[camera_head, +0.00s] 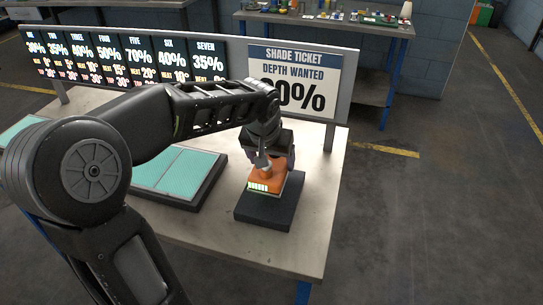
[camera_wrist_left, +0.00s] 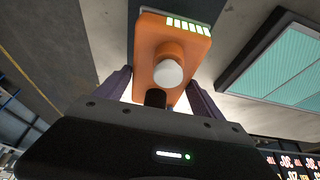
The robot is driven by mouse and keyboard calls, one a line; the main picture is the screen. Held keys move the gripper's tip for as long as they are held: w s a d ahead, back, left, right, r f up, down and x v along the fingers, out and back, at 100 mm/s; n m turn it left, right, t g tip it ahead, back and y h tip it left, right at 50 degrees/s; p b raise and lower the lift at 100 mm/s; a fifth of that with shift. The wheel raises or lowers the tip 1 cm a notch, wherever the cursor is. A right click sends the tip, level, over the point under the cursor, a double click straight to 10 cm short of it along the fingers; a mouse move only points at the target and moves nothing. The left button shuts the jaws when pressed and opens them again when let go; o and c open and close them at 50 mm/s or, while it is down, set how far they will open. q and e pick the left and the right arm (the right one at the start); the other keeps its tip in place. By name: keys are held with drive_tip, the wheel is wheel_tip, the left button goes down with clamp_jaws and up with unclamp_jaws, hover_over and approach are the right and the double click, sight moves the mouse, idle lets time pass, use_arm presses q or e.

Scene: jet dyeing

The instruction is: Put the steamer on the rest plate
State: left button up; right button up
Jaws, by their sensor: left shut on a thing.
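The steamer (camera_head: 268,178) is an orange box-like thing with a knob on top and a row of light bars at one end. It is over the dark rest plate (camera_head: 264,212) on the table; I cannot tell if it touches the plate. My left gripper (camera_head: 270,164) comes down from above and is shut on the steamer. In the left wrist view the steamer (camera_wrist_left: 188,43) shows its pale knob end between the two fingers (camera_wrist_left: 160,90). My right gripper is not in view.
A framed teal pad (camera_head: 178,172) lies left of the rest plate. Behind stands a board with a row of percentage cards (camera_head: 120,58) and a shade ticket (camera_head: 293,80) reading "depth wanted". The table (camera_head: 318,205) is bare to the right of the plate. A workbench (camera_head: 330,20) stands farther back.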

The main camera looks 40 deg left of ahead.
use_arm(q)
drive_tip(key=shift+w+f, duration=0.1)
drive_tip(key=shift+f, duration=0.85)
drive_tip(key=shift+f, duration=1.9)
drive_tip(key=shift+f, duration=0.2)
drive_tip(key=o, duration=2.1)
drive_tip(key=shift+r, duration=0.1)
